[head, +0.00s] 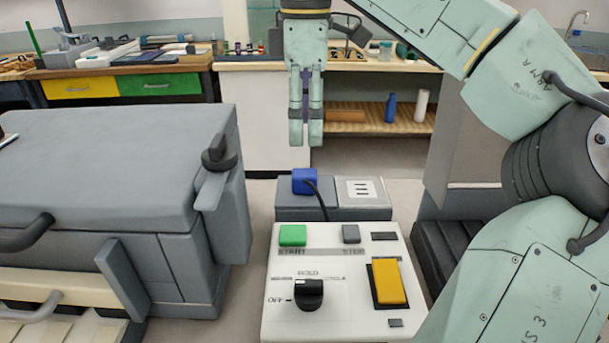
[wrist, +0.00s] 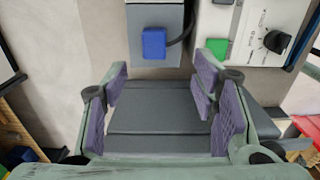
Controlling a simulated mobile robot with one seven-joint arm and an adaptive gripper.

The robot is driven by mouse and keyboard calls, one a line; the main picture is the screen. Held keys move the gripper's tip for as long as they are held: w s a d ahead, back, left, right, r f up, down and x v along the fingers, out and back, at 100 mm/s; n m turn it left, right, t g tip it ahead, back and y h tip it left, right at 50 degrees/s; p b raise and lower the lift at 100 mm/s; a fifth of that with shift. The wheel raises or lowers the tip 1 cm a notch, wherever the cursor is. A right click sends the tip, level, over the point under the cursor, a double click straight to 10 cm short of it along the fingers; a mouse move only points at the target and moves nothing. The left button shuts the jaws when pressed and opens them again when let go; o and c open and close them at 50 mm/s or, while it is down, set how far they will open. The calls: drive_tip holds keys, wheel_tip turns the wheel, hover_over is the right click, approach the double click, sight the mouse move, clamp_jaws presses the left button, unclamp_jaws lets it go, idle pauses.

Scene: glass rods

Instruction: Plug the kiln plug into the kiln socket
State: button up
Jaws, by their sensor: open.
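The blue kiln plug (head: 304,181) sits on the left part of a low grey box, with a black cable running from it toward the control panel. The kiln socket (head: 362,189) appears to be the white plate with dark slots on the right of the same box; nothing is in it. My gripper (head: 306,140) points down above and behind the plug, apart from it. In the wrist view my gripper (wrist: 163,82) has its purple-padded fingers spread with nothing held between them, and the plug (wrist: 153,43) lies beyond the fingertips.
The white control panel (head: 282,271) with green, grey and yellow buttons and a black knob stands in front of the grey box (head: 327,213). A large grey lidded unit (head: 100,170) stands at left. A wooden shelf (head: 350,128) with bottles is behind.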

sight(304, 172)
wheel_tip(304, 172, down, 3)
drive_tip(key=shift+f+b, duration=0.1)
drive_tip(key=shift+b, duration=0.95)
drive_tip(key=shift+f, duration=1.2)
drive_tip(key=shift+p, duration=0.3)
drive_tip(key=shift+w+a+f+p, duration=0.1)
drive_tip(key=shift+w+f+p, duration=0.1)
drive_tip(key=shift+f, duration=0.7)
drive_tip(key=shift+w+d+f+p, duration=0.1)
drive_tip(key=shift+f+p, duration=0.05)
drive_tip(key=shift+f, duration=0.7)
drive_tip(key=shift+w+a+f+p, duration=0.1)
drive_tip(key=shift+f+p, duration=0.1)
drive_tip(key=shift+f, duration=0.7)
drive_tip(key=shift+c, duration=0.4)
drive_tip(key=c, duration=1.1)
